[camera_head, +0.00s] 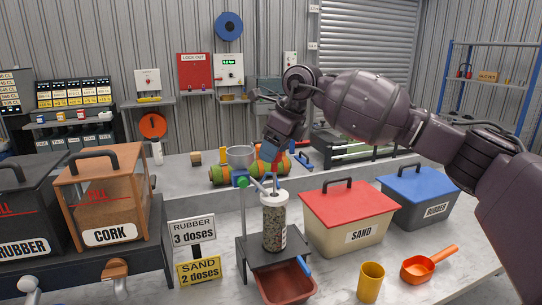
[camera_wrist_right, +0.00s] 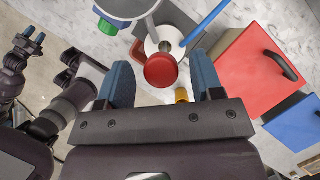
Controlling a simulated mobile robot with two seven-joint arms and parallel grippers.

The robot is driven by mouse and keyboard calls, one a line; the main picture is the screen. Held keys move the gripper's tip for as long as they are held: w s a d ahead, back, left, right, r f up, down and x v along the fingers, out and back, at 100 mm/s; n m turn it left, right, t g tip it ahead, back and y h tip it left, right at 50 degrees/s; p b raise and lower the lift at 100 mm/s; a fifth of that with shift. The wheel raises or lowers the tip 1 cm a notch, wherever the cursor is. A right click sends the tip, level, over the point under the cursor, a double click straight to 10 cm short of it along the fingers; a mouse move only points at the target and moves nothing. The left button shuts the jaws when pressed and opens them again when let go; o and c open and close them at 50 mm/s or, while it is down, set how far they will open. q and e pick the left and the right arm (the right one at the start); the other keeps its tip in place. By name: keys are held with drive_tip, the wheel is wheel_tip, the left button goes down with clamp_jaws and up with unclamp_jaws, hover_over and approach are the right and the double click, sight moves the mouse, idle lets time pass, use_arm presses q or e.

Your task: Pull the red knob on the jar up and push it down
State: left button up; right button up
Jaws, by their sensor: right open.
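The clear jar (camera_head: 273,225) with a white lid stands upright on a small dark stand (camera_head: 262,257). The red knob (camera_wrist_right: 160,71) shows in the right wrist view, above the white lid. My right gripper (camera_wrist_right: 160,58) is open, with its two blue fingers on either side of the knob and gaps showing. In the head view the right gripper (camera_head: 273,150) hangs above the jar, tilted down, and partly hides the knob. What looks like my left gripper (camera_wrist_right: 32,42) shows small at the left edge of the right wrist view, away from the jar; its opening is unclear.
A funnel (camera_head: 240,156) and a green knob (camera_head: 242,182) are beside the jar. A red tray (camera_head: 286,284) sits below the stand. The sand bin (camera_head: 348,221), rubber bin (camera_head: 418,198), yellow cup (camera_head: 370,283) and orange scoop (camera_head: 420,268) are to the right. The cork bin (camera_head: 103,205) is left.

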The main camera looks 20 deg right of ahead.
drive_tip(key=v, duration=0.8)
drive_tip(key=shift+w, duration=0.1)
